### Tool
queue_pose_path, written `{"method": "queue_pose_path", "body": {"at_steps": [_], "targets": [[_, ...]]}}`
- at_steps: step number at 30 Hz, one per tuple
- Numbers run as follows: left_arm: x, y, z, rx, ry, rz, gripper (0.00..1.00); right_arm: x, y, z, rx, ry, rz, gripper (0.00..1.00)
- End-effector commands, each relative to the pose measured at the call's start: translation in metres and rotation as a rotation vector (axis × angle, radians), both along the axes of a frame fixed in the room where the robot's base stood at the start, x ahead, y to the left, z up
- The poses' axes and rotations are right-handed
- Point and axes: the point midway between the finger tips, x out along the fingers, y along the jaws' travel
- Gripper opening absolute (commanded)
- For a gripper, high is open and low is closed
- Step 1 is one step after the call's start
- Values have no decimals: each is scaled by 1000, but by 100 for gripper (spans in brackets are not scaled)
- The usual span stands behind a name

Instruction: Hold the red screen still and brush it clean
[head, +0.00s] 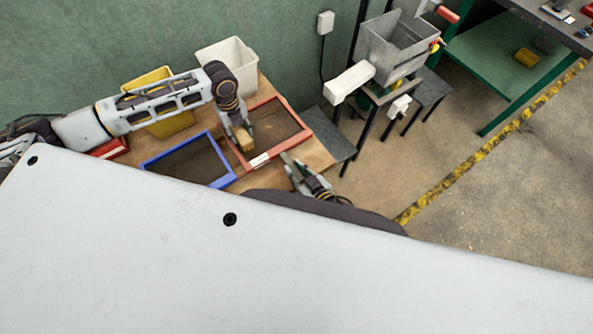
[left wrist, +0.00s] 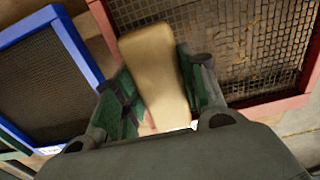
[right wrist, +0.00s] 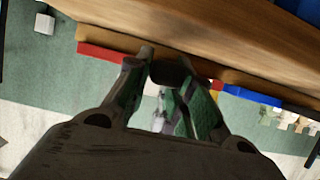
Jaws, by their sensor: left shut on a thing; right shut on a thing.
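The red screen (head: 299,118), a mesh in a red frame, lies on the wooden table. It also shows in the left wrist view (left wrist: 282,103). My left gripper (head: 242,133) is shut on the brush (head: 246,144), a pale wooden block that also shows in the left wrist view (left wrist: 155,65). The brush is over the left part of the red screen; its bristles are hidden, so I cannot tell if it touches the mesh. My right gripper (head: 289,164) is at the red screen's front rail, shut on it; the exact grip is hard to see.
A blue-framed screen (head: 208,139) lies left of the red one. A yellow bin (head: 172,124) and a white bin (head: 228,62) stand behind. A metal hopper machine (head: 390,45) stands to the right, with a grey plate (head: 327,128) near the table's right edge.

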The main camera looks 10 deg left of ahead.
Motion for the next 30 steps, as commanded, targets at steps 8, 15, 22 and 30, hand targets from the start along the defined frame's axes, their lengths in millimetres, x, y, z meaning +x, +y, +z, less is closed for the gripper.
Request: {"method": "queue_pose_path", "body": {"at_steps": [8, 15, 22, 30], "targets": [[-4, 4, 1, 0, 0, 0, 22, 0, 1, 1, 2, 0, 1, 0], [-3, 4, 1, 0, -1, 0, 22, 0, 1, 1, 2, 0, 1, 0], [2, 9, 0, 0, -1, 2, 22, -1, 1, 0, 2, 0, 1, 0], [11, 19, 0, -1, -1, 1, 22, -1, 1, 0, 2, 0, 1, 0]]}}
